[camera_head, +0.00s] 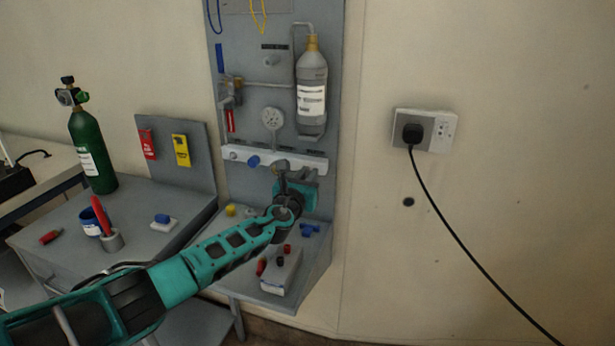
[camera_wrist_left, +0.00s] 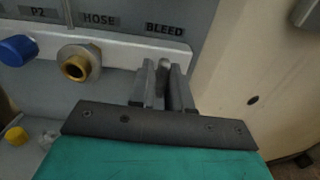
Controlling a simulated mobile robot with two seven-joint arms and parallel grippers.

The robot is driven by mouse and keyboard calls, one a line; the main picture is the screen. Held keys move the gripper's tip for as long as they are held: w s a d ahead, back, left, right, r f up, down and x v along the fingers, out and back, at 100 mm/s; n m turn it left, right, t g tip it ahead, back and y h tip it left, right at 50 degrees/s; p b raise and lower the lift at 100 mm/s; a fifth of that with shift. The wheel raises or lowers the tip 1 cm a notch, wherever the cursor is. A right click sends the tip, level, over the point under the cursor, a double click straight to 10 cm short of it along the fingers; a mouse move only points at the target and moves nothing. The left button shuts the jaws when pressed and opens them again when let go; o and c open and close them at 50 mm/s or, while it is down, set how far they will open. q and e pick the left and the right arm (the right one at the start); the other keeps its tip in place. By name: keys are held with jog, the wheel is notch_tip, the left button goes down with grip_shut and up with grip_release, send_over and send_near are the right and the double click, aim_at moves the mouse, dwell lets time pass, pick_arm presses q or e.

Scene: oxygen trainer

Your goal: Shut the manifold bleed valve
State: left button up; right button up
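The manifold is a white bar (camera_head: 270,158) across the grey panel; its right end also shows in the left wrist view (camera_wrist_left: 118,48). The bleed valve (camera_wrist_left: 164,65) is a small grey part under the BLEED label at that right end. My left gripper (camera_wrist_left: 163,78) is at the valve, with its two fingers close together on either side of it and little gap left. My right gripper is not in view.
Left of the valve are a brass hose outlet (camera_wrist_left: 78,63) and a blue P2 knob (camera_wrist_left: 17,49). A gauge (camera_head: 271,118) and grey bottle (camera_head: 312,84) are above. The shelf below holds a white block (camera_head: 281,271). A green cylinder (camera_head: 92,150) stands left.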

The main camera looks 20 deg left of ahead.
pick_arm(q)
jog(key=o, duration=0.3)
jog(key=s+p, duration=0.1)
jog(key=s, duration=0.3)
jog(key=s+p, duration=0.1)
jog(key=s, duration=0.3)
jog(key=s+p, duration=0.2)
jog(key=s, duration=0.3)
jog(key=shift+a, duration=0.25)
